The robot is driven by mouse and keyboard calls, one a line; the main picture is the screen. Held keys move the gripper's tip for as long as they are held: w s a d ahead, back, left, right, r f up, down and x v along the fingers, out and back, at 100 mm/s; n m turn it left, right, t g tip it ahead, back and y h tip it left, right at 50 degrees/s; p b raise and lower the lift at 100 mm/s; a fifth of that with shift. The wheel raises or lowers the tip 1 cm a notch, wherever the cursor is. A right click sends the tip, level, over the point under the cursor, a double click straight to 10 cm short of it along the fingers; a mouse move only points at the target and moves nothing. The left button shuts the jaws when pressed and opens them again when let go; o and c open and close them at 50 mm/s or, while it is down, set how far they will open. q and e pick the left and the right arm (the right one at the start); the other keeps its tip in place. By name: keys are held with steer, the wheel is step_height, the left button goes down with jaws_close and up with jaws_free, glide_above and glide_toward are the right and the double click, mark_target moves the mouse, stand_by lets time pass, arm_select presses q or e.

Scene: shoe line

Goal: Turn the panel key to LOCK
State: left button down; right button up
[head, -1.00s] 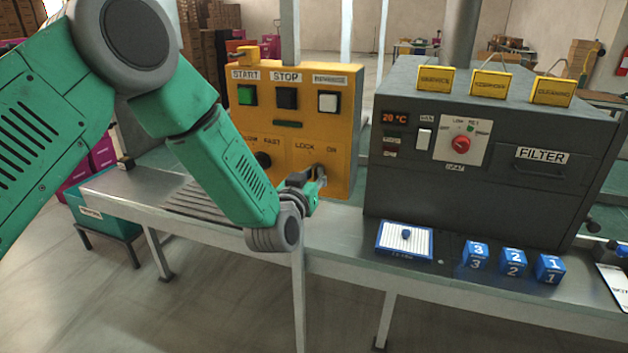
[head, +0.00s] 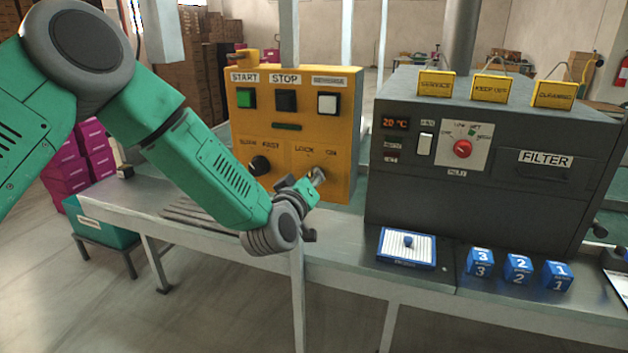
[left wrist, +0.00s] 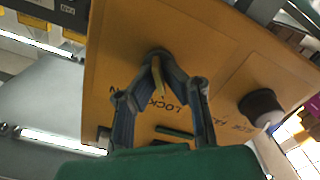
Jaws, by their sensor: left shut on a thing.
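The orange-yellow control panel (head: 341,116) stands on the metal bench, with the words LOCK and ON on its lower right. My left gripper (head: 318,178) is at the panel face just below these words. In the left wrist view the left gripper (left wrist: 159,64) has its two fingers closed in around the key (left wrist: 158,78), a thin yellowish piece at the dark round switch. The key is hidden by the fingers in the head view, and its exact angle cannot be told. My right gripper is not in view.
A black SLOW/FAST knob (head: 259,165) sits left of the key. START (head: 246,98) and STOP (head: 286,100) buttons are above. A dark grey FILTER machine (head: 480,190) stands to the right. A blue-framed white pad (head: 407,262) and several blue numbered blocks (head: 518,268) lie on the bench.

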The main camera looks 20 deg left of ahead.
arm_select(q)
steer(key=shift+w+a+r, duration=0.15)
steer(key=shift+w+r, duration=0.05)
steer(key=shift+r, duration=0.25)
steer(key=c, duration=1.7)
jaws_free()
steer(key=shift+s+f, duration=0.1)
steer(key=shift+f, duration=0.15)
steer(key=shift+s+f, duration=0.15)
steer(key=shift+s, duration=0.15)
steer(key=s, duration=1.1)
steer(key=shift+s+a, duration=0.15)
steer(key=shift+a, duration=0.1)
